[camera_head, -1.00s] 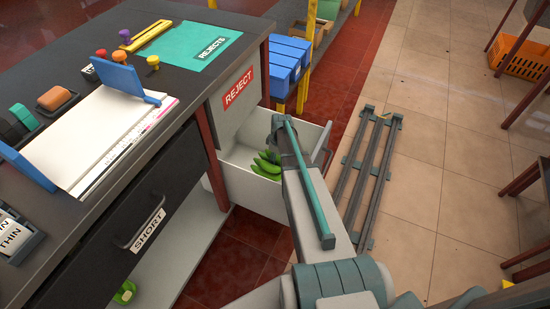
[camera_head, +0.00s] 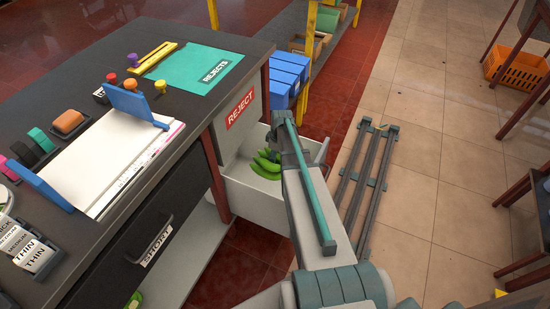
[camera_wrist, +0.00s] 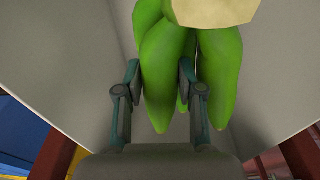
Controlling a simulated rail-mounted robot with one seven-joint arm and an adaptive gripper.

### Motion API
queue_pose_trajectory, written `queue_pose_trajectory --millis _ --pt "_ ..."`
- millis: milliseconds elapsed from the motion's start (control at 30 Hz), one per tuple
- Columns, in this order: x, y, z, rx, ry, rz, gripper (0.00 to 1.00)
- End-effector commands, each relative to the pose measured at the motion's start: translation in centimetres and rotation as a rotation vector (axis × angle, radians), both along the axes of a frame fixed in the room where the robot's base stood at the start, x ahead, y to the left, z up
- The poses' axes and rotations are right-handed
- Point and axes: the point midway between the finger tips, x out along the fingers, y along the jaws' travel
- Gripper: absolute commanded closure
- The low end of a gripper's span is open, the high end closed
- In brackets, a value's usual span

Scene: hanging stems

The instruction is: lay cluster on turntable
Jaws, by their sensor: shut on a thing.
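A green banana cluster (camera_head: 266,161) shows in the head view beside the end of my arm, in front of the open reject drawer's inner space. In the wrist view the cluster (camera_wrist: 205,65) hangs close, with a pale cut crown at the top. My gripper (camera_wrist: 160,75) is shut on the cluster, one finger on each side of a green fruit. In the head view the arm hides most of the gripper. Grey drawer walls surround the cluster in the wrist view; its exact height above the drawer floor cannot be told. I see no turntable.
The open drawer (camera_head: 250,196) juts from the bench under a red REJECT label (camera_head: 240,109). Blue bins (camera_head: 288,77) stand behind it. A grey rail frame (camera_head: 366,185) lies on the tiles to the right. The bench top (camera_head: 60,90) holds papers, knobs and labelled blocks.

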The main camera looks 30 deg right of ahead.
Motion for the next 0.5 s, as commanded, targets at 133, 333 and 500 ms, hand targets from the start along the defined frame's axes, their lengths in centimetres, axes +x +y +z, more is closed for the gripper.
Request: queue_pose_trajectory --millis 133,333,500 --pt "0.0 0.0 2.3 0.0 -0.001 0.0 1.0" --pt "0.0 0.0 4.8 0.0 -0.001 0.0 1.0" --pt "0.0 0.0 6.8 0.0 -0.001 0.0 1.0"
